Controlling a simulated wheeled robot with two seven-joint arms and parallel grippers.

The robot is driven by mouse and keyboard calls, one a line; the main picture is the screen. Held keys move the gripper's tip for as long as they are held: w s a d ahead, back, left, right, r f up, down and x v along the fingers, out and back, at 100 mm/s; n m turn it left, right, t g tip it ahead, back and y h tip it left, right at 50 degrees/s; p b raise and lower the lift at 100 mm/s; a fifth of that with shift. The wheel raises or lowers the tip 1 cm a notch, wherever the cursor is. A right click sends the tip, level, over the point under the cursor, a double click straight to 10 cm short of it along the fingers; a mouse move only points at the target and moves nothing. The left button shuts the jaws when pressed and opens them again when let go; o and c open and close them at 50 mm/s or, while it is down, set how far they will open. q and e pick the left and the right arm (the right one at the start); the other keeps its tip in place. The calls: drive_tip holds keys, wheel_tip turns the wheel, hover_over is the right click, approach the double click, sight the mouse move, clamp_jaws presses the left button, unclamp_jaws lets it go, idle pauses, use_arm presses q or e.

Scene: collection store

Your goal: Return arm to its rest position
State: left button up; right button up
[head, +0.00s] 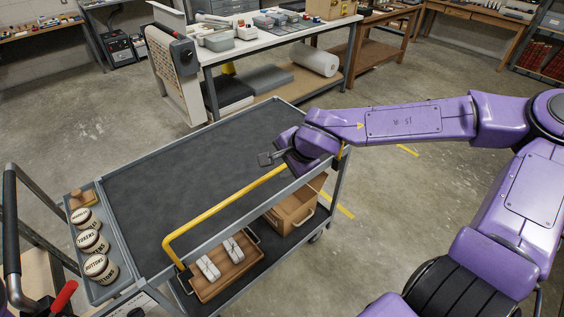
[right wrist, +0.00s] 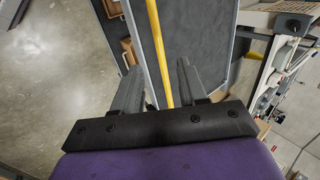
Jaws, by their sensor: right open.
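My right arm comes in from the right in the head view. My right gripper (head: 273,156) is over the near right edge of the cart, close to its yellow rail (head: 215,209). In the right wrist view the right gripper (right wrist: 158,80) is open, with its two fingers apart and the yellow rail (right wrist: 157,45) showing between them. I cannot tell whether the fingers touch the rail. Nothing is held in it. My left gripper is not in view.
The cart's dark top (head: 190,170) is bare. A side tray (head: 103,226) holds several labelled round tins. The lower shelf holds a wooden tray (head: 233,279) with white items and a cardboard box (head: 291,209). A workbench (head: 270,36) stands behind. Floor right of the cart is clear.

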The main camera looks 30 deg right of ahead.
idle(0.3)
drive_tip(key=s+d+f+n+h+b, duration=0.1)
drive_tip(key=s+d+f+h+b, duration=0.15)
drive_tip(key=f, duration=0.85)
drive_tip(key=s+d+f+h+b, duration=0.2)
drive_tip(key=s+f+h+b, duration=0.1)
drive_tip(key=f, duration=0.8)
drive_tip(key=s+a+f+n+g+y+b, duration=0.1)
drive_tip(key=s+f+n+g+b, duration=0.2)
drive_tip(key=s+f, duration=1.6)
drive_tip(key=s+n+b, duration=0.1)
drive_tip(key=n+b, duration=0.1)
drive_tip(key=n, duration=0.3)
drive_tip(key=shift+s+f+g, duration=0.15)
drive_tip(key=shift+f+g, duration=0.15)
